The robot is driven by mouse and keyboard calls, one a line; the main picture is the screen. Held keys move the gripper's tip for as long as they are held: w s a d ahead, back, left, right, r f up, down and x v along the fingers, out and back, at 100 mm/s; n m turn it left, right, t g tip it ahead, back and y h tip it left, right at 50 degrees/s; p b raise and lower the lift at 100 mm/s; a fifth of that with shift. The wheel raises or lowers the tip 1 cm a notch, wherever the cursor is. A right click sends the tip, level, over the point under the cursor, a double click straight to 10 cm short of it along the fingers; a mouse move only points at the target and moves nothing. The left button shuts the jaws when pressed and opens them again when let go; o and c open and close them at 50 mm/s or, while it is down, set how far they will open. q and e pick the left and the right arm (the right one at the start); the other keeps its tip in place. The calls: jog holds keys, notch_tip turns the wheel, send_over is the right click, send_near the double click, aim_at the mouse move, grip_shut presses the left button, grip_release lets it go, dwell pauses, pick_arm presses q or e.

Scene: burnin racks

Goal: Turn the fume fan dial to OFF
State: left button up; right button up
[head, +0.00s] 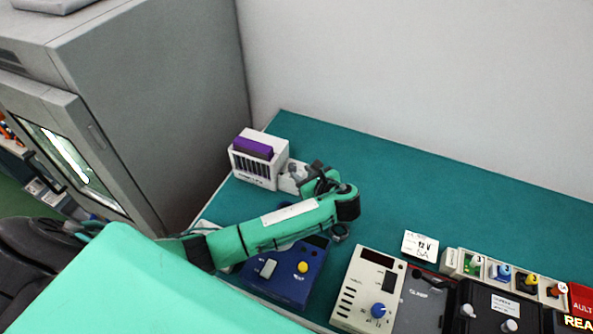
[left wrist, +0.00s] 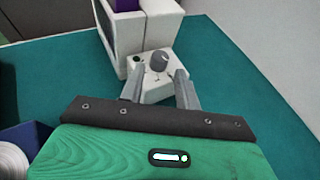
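The fume fan is a white box (head: 260,170) with a dark grille and a purple top, at the back left of the teal bench in the head view. Its control base (left wrist: 157,90) carries a dark grey round dial (left wrist: 159,61) with small marks around it, seen in the left wrist view. My left gripper (left wrist: 157,75) is open, with one finger on each side of the base's near part. The dial shows just beyond and between the fingertips, and I see no clear contact. In the head view the gripper partly covers the base. My right gripper is not in view.
A blue box with a yellow knob (head: 302,267) lies below my left forearm. A beige box with a blue knob (head: 378,310) and several other controls stand to the right. A grey cabinet (head: 160,110) stands at the left. The back right bench is clear.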

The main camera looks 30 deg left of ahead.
pick_arm(q)
jog(key=b+v, duration=0.1)
jog(key=v, duration=0.7)
jog(key=shift+d, duration=0.25)
jog(key=shift+s+r, duration=0.1)
jog(key=shift+r, duration=0.1)
